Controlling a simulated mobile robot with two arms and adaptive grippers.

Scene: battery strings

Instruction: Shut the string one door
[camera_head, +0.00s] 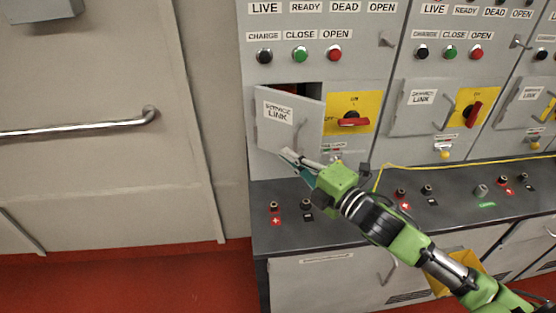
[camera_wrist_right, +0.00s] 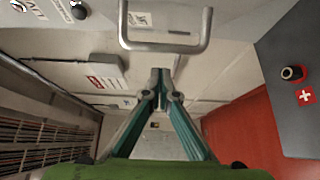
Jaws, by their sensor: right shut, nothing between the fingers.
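The string one door (camera_head: 288,125) is the small grey panel door labelled "LINK" at the left cabinet. It stands ajar, with a dark opening showing above it. My right gripper (camera_head: 290,157) is at the door's lower edge in the head view, with its fingers together and empty. In the right wrist view the shut fingertips (camera_wrist_right: 161,76) are just below a grey U-shaped handle (camera_wrist_right: 165,46), apart from it in the picture. Whether the gripper touches the door cannot be told. My left gripper is not in view.
A yellow plate with a red rotary switch (camera_head: 350,121) is right of the door. The dark counter (camera_head: 345,222) below carries red and black terminals (camera_head: 274,206). More cabinets with similar doors (camera_head: 420,105) stand to the right. A wall door with a bar handle (camera_head: 75,129) is at left.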

